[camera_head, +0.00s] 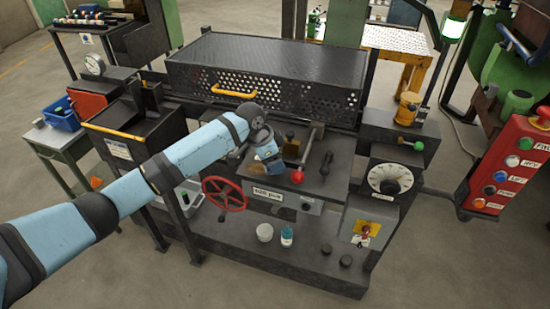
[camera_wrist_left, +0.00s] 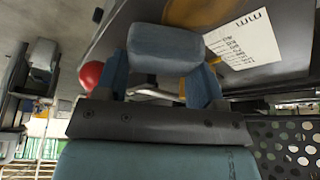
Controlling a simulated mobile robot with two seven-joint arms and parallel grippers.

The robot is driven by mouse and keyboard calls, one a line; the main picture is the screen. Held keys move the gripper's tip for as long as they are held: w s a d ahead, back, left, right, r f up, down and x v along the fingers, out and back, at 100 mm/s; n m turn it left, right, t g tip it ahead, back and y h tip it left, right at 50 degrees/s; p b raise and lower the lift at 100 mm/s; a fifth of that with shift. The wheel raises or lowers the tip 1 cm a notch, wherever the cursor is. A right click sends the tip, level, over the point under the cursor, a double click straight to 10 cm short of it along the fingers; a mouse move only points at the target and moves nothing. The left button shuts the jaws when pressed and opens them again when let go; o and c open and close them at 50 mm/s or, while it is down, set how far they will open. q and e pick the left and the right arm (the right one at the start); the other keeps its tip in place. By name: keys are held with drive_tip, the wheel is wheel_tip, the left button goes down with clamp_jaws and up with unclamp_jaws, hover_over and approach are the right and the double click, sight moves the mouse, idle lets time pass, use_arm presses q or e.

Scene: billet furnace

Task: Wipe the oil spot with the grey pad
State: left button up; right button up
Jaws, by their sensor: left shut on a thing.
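My left gripper (camera_head: 270,162) is over the dark top plate of the machine (camera_head: 318,180), in the middle of the head view. In the left wrist view its two fingers are shut on the grey pad (camera_wrist_left: 165,48), a blue-grey block held across the fingertips. A brown-orange patch (camera_wrist_left: 196,12), which may be the oil spot, lies just beyond the pad in that view. A brownish patch (camera_head: 291,147) also shows on the plate beside the gripper in the head view. I cannot tell whether the pad touches the plate. My right gripper is not in view.
A red ball knob (camera_head: 298,177) and a black lever (camera_head: 326,163) stand close right of the gripper. A red handwheel (camera_head: 225,194) is below left. A perforated guard (camera_head: 265,75) rises behind. A white pot (camera_head: 265,232) and a teal bottle (camera_head: 287,236) stand on the lower shelf.

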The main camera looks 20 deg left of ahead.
use_arm(q)
drive_tip(key=shift+f, duration=0.8)
